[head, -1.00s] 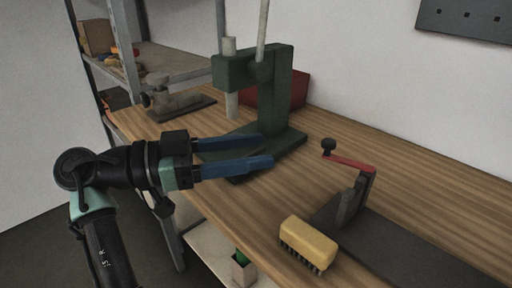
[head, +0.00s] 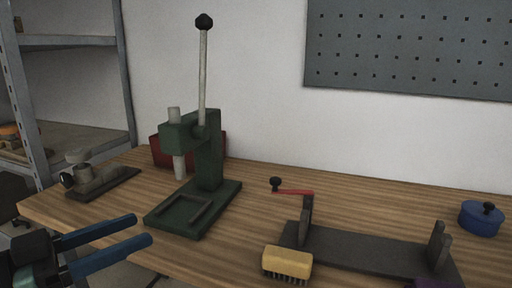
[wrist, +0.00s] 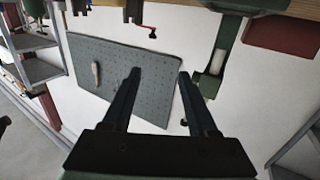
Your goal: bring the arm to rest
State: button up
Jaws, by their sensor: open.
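My gripper (head: 143,230) is at the lower left of the head view, its two blue fingers apart with nothing between them. It is in front of the wooden bench's left front edge, apart from the green press. In the wrist view my gripper (wrist: 158,75) also shows open and empty, with the wall and the grey pegboard (wrist: 105,75) behind it. The rest of my arm is mostly out of the head view.
On the bench (head: 370,218) stand a green press (head: 208,160) with a tall lever, a yellow brush (head: 287,262), a dark fixture with a red crank (head: 293,192) and a blue lidded pot (head: 481,219). A red bin (head: 160,152) is behind the press. Metal shelving (head: 75,130) is at left.

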jog(key=w+d+r+n+t+y, duration=0.1)
jog(key=w+d+n+t+y, duration=0.2)
jog(key=w+d, duration=0.35)
jog(key=w+d+r+n+t+y, duration=0.25)
jog(key=d+r+y, duration=0.25)
jog(key=r, duration=0.3)
jog(key=s+d+r+n+t+y+p, duration=0.1)
jog(key=s+d+r+n+t+y, duration=0.25)
jog(key=s+r, duration=0.55)
jog(key=s+d+r+t+y+p, duration=0.1)
jog(key=s+d+r+t+y, duration=0.1)
jog(key=s+d+r+t, duration=0.55)
jog(key=a+r+g+p, duration=0.1)
jog(key=a+r+p, duration=0.2)
jog(key=r+p, duration=2.3)
jog(key=shift+a+r, duration=0.2)
jog(key=shift+r, duration=0.7)
jog(key=shift+s+f+h, duration=0.1)
jog(key=shift+h, duration=0.15)
jog(key=shift+c, duration=0.7)
jog(key=shift+d, duration=0.2)
